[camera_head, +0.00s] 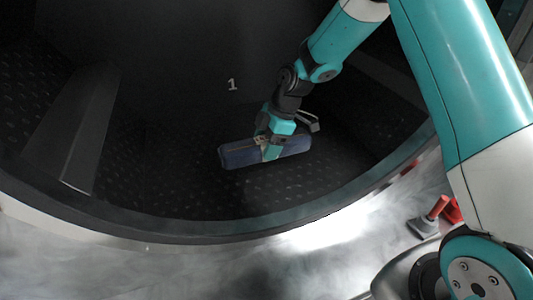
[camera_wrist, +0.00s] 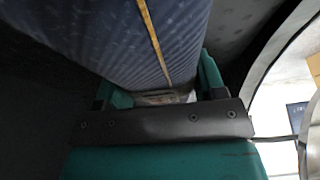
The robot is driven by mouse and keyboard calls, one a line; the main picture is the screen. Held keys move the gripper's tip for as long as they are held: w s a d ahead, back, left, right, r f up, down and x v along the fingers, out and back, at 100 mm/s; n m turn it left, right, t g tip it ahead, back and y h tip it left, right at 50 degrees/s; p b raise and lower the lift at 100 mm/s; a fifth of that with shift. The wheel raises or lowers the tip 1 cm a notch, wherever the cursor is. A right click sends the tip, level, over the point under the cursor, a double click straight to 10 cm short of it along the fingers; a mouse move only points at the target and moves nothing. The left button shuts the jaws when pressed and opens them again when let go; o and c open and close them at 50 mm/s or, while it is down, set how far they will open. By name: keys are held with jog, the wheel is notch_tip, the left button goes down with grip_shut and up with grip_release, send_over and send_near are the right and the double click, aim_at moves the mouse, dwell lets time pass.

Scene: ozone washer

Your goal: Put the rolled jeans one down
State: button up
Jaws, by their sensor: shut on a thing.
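The rolled jeans (camera_head: 240,154) are a dark blue roll, lying roughly level across my gripper in the head view. My gripper (camera_head: 269,150) is shut on the roll near its middle, inside the dark washer drum. In the wrist view the jeans (camera_wrist: 105,35) fill the upper part, with a tan seam along the cloth. The gripper (camera_wrist: 155,98) shows below them, with teal fingers on both sides of the roll. I cannot tell whether the roll touches the drum floor.
The drum's dark perforated wall (camera_head: 190,190) surrounds the roll. A raised rib (camera_head: 85,140) stands at the left, and a white "1" (camera_head: 232,85) marks the back. The drum's rim (camera_head: 230,230) curves across the front. Red-handled items (camera_head: 437,210) stand outside at the right.

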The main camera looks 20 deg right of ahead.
jog(key=shift+f+p, duration=0.45)
jog(key=shift+f, duration=1.85)
jog(key=shift+f, duration=0.15)
jog(key=o, duration=1.1)
jog(key=shift+o, duration=0.2)
